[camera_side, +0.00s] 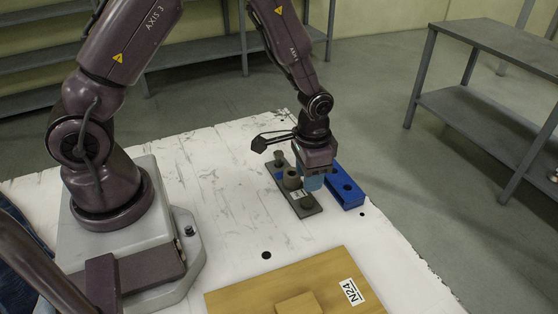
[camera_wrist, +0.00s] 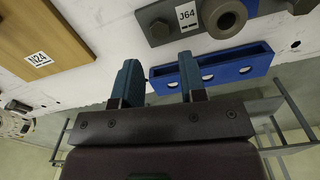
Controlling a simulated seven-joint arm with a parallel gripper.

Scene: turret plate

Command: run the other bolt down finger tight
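A grey plate (camera_side: 310,211) labelled J64 lies on the white table, with a round hollow post (camera_side: 291,179) in its middle. The post also shows in the wrist view (camera_wrist: 225,18). A dark bolt (camera_side: 307,200) sits low at the plate's near end; its head shows in the wrist view (camera_wrist: 158,29). Another bolt (camera_side: 279,158) at the far end appears to stand higher; it is partly cut off in the wrist view (camera_wrist: 299,6). My gripper (camera_wrist: 160,78) has its blue fingers apart with nothing between them. In the side view it hangs beside the post, above the plate's right side.
A blue holder with holes (camera_side: 346,188) lies just right of the plate; its holes look empty in the wrist view (camera_wrist: 240,68). A wooden board (camera_side: 240,299) labelled N24 with a raised block lies in front. The table between them is clear.

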